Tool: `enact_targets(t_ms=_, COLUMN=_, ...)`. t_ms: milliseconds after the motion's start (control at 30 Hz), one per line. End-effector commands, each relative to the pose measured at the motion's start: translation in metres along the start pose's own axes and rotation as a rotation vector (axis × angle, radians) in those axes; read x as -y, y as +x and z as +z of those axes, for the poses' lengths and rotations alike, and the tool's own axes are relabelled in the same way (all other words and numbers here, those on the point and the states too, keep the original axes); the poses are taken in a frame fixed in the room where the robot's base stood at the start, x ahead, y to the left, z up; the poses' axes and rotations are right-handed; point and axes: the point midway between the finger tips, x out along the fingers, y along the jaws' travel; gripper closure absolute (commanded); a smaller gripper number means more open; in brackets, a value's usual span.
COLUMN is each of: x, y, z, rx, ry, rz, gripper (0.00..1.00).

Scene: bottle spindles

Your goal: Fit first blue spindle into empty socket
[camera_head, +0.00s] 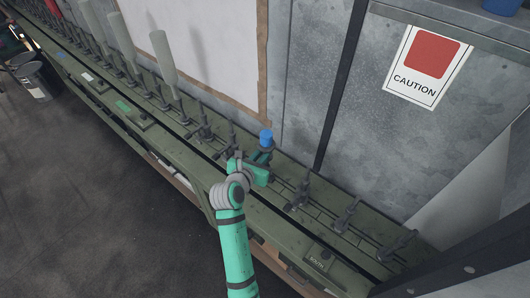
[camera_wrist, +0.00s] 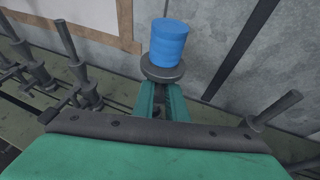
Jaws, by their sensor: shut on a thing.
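The blue spindle (camera_head: 266,137) is upright in the head view, with a blue top and a dark lower part. My gripper (camera_head: 262,167) is shut on it, just below the blue top. In the wrist view the blue spindle (camera_wrist: 170,42) rises above a dark round collar, beyond my green gripper fingers (camera_wrist: 162,98). Its lower end is hidden behind the fingers, so I cannot tell whether it sits in a socket or hangs above one. The socket under it is hidden too.
A green machine bench (camera_head: 185,148) carries a row of dark spindle holders, such as one to the right (camera_head: 300,190). Pale bottle shapes (camera_head: 162,62) stand on holders at left. A grey metal wall with a caution sign (camera_head: 428,66) is close behind.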

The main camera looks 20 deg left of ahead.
Motion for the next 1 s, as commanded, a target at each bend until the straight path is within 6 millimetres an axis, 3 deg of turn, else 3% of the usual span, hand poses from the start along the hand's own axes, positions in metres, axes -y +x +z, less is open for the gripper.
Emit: enact_targets(t_ms=1000, x=-0.001, y=0.007, z=-0.021, rx=-0.002, ry=0.0, rz=-0.001, gripper=1.0)
